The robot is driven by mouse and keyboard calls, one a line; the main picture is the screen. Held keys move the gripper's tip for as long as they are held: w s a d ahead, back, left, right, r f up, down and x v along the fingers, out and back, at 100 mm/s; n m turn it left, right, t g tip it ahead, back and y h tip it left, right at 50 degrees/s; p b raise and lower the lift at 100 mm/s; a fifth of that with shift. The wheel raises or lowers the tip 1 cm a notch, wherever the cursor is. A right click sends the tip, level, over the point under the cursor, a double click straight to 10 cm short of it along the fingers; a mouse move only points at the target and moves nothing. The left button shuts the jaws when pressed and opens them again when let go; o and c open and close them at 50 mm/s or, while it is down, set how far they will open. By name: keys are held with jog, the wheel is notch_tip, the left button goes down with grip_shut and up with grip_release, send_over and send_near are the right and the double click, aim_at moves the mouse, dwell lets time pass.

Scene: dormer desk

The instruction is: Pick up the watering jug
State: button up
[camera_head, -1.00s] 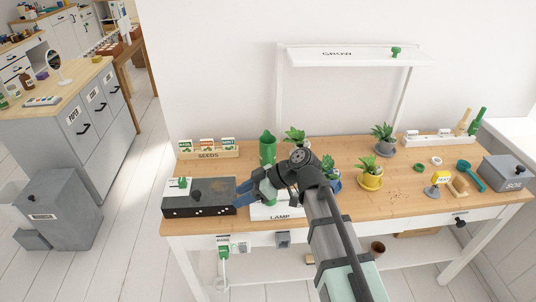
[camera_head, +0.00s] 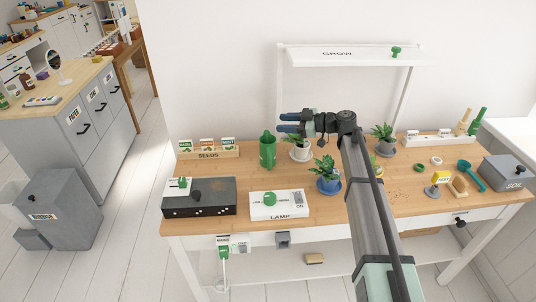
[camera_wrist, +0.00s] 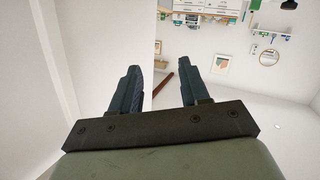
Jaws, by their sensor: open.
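The green watering jug (camera_head: 267,152) stands upright at the back left of the desk, right of the seed rack. My gripper (camera_head: 281,122) is raised above the back of the desk, its fingers pointing left in the head view. It is above and slightly right of the jug, apart from it as far as I can tell. In the wrist view the two dark fingers (camera_wrist: 157,82) are spread with nothing between them. The jug does not show in the wrist view, which looks out into the room.
A seeds rack (camera_head: 207,152), a black box (camera_head: 198,210), a white lamp box (camera_head: 278,213) and potted plants (camera_head: 327,182) stand around the jug. A white grow shelf (camera_head: 350,60) rises behind. Bare wood lies in front of the jug.

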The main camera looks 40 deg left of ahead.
jog(key=s+f+h, duration=0.1)
jog(key=f, duration=0.3)
jog(key=s+f+g+h, duration=0.1)
jog(key=s+f, duration=0.1)
jog(key=f, duration=0.2)
jog(key=s+d+f+h, duration=0.1)
jog(key=s+f, duration=0.1)
jog(key=f, duration=0.2)
jog(key=shift+s+f+m+g, duration=0.15)
jog(key=shift+m+g, duration=0.15)
jog(key=shift+a, duration=0.1)
jog(key=shift+x, duration=2.45)
grip_shut()
